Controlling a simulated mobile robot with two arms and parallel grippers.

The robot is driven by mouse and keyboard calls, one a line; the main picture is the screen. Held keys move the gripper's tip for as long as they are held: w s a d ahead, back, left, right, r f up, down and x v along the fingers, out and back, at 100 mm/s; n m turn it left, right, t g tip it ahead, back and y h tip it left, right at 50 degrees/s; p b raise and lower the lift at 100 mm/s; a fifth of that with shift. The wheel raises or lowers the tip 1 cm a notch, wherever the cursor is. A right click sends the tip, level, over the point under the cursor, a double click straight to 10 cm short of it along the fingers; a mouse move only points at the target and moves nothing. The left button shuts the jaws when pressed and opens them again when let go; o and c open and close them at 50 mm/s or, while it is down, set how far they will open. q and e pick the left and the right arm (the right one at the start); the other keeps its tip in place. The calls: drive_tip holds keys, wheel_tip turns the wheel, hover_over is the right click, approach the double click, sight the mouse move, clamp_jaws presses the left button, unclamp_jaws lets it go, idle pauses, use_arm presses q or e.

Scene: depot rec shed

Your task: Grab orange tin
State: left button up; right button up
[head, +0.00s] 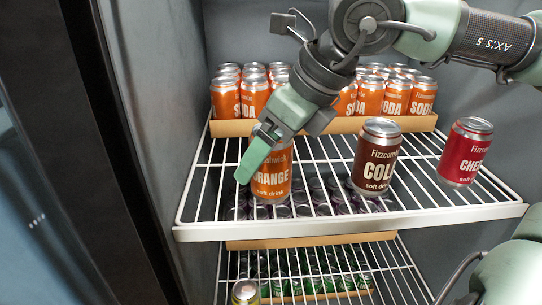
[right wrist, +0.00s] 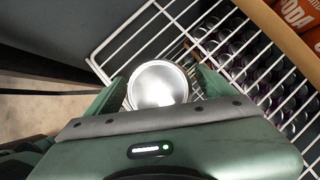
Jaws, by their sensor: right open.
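The orange tin (head: 272,180), labelled ORANGE soft drink, stands upright near the front left of the white wire shelf (head: 330,222). My right gripper (head: 256,158) reaches down to it from the upper right, with one green finger across the tin's left side in the head view. In the right wrist view, the tin's round silver top (right wrist: 158,85) sits between the two open green fingers. I cannot tell whether either finger touches it. The other finger is mostly hidden in the head view. My left gripper is not in view.
A cola can (head: 375,158) and a dark red cherry can (head: 464,152) stand to the right on the same shelf. Several orange soda cans (head: 369,95) fill cardboard trays behind. Purple and green cans are below. A dark door frame (head: 100,150) stands at left.

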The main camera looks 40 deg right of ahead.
drive_tip(key=shift+x, duration=0.95)
drive_tip(key=shift+s+d, duration=0.1)
drive_tip(key=shift+s, duration=0.05)
drive_tip(key=shift+c, duration=0.7)
drive_tip(key=shift+r, duration=0.1)
clamp_jaws()
